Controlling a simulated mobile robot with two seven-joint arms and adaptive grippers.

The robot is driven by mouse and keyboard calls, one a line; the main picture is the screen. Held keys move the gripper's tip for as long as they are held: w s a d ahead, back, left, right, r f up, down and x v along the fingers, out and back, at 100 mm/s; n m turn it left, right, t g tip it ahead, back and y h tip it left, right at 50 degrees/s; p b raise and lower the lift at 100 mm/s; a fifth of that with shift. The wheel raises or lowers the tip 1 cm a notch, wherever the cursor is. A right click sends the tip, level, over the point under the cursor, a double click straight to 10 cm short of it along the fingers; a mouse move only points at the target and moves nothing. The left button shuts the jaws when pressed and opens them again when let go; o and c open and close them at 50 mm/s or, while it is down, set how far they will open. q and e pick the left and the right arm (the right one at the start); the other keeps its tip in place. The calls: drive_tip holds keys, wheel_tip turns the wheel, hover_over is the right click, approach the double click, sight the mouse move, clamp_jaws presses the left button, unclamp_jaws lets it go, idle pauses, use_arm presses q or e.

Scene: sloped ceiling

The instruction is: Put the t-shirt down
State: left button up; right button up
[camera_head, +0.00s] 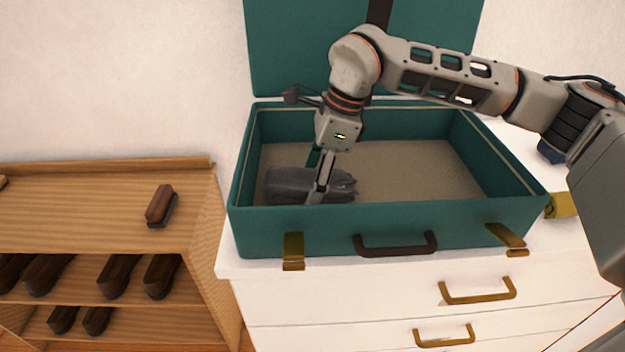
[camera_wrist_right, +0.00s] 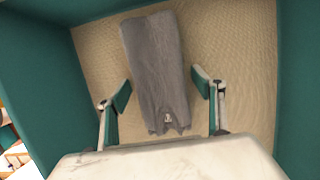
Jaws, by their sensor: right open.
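A folded grey t-shirt (camera_head: 290,184) lies on the floor of the open green suitcase (camera_head: 390,226), in its left part. In the right wrist view the t-shirt (camera_wrist_right: 155,65) is a long folded bundle on the beige lining. My right gripper (camera_head: 318,180) reaches down into the suitcase at the t-shirt. In the right wrist view its fingers (camera_wrist_right: 162,95) are spread on either side of the t-shirt, with a gap to the cloth on both sides. The gripper partly hides the t-shirt in the head view. My left gripper is out of view.
The suitcase stands on a white chest of drawers (camera_head: 350,295), its lid (camera_head: 290,45) raised at the back. The right part of the suitcase is empty. A wooden shelf (camera_head: 90,215) with a brush (camera_head: 160,204) and several dark shoes stands at left.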

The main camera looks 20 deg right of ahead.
sight(314, 174)
drive_tip(key=v, duration=0.6)
drive_tip(key=shift+w+p, duration=0.1)
drive_tip(key=shift+p, duration=0.3)
drive_tip(key=v, duration=0.5)
drive_tip(key=shift+r+p, duration=0.15)
drive_tip(key=shift+p, duration=0.15)
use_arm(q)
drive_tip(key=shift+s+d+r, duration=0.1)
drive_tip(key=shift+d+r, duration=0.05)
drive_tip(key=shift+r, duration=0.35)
use_arm(e)
drive_tip(key=shift+d+r, duration=0.2)
drive_tip(key=shift+r, duration=0.2)
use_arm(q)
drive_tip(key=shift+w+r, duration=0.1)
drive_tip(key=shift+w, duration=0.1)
